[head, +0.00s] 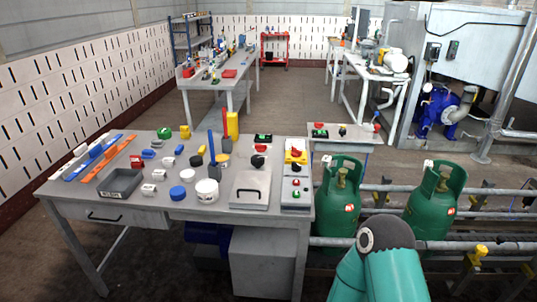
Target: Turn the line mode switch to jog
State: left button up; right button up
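A narrow grey control panel (296,202) stands at the right end of the near table. It carries a red and yellow switch (295,150) at its top and several small dark and red controls below. I cannot read labels, so which control is the line mode switch, and its setting, cannot be told. A black knob (259,160) sits just left of the panel, on a grey box with a handled lid. A teal link of my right arm rises at the lower right, right of the panel. Neither gripper shows.
The near table (240,205) holds a dark tray (122,184), white and blue caps, and orange and blue bars. Two green gas cylinders (338,200) (436,200) and grey pipes stand right of it. A small table behind (345,148) carries more controls.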

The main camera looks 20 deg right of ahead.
aim_at(295, 167)
jog(key=u, duration=0.05)
jog(key=i, duration=1.2)
jog(key=z, duration=0.4)
